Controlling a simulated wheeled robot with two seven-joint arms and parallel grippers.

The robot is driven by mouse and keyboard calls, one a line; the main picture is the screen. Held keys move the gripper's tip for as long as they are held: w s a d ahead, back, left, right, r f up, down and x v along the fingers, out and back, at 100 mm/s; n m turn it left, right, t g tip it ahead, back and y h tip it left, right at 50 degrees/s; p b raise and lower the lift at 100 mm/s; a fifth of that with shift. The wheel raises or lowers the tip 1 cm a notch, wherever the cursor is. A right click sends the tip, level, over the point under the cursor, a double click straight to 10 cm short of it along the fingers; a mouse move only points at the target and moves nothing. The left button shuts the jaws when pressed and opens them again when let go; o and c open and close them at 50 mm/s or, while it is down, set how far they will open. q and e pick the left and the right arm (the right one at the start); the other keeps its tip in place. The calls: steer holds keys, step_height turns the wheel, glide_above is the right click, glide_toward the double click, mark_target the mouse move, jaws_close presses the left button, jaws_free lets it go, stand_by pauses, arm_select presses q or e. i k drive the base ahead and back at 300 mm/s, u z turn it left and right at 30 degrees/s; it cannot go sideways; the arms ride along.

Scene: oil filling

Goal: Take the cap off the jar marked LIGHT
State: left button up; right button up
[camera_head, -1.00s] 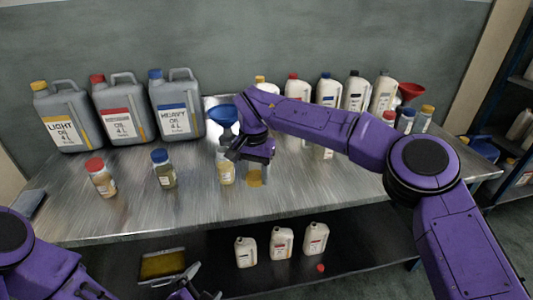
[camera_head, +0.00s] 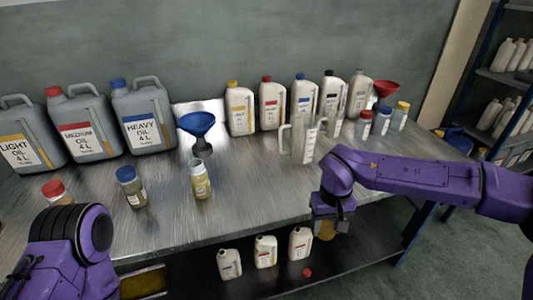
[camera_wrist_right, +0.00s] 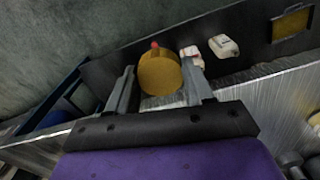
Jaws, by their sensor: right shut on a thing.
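My right gripper (camera_head: 326,222) is shut on a round yellow cap (camera_head: 326,231) and holds it past the table's front edge, above the lower level. In the right wrist view the yellow cap (camera_wrist_right: 160,74) sits between the two fingers. A small glass jar (camera_head: 200,180) with yellowish contents stands upright on the table without a coloured cap; its label is too small to read. My left arm shows at the lower left, but its gripper is not in view.
A blue funnel (camera_head: 197,125) stands behind the open jar. A blue-capped jar (camera_head: 131,187) and a red-capped jar (camera_head: 54,190) stand left of it. A clear measuring jug (camera_head: 304,142) stands to the right. Large canisters and white bottles line the back.

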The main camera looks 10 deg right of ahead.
mark_target(198, 175)
steer(key=u, duration=0.05)
steer(key=i, duration=0.95)
steer(key=u, duration=0.8)
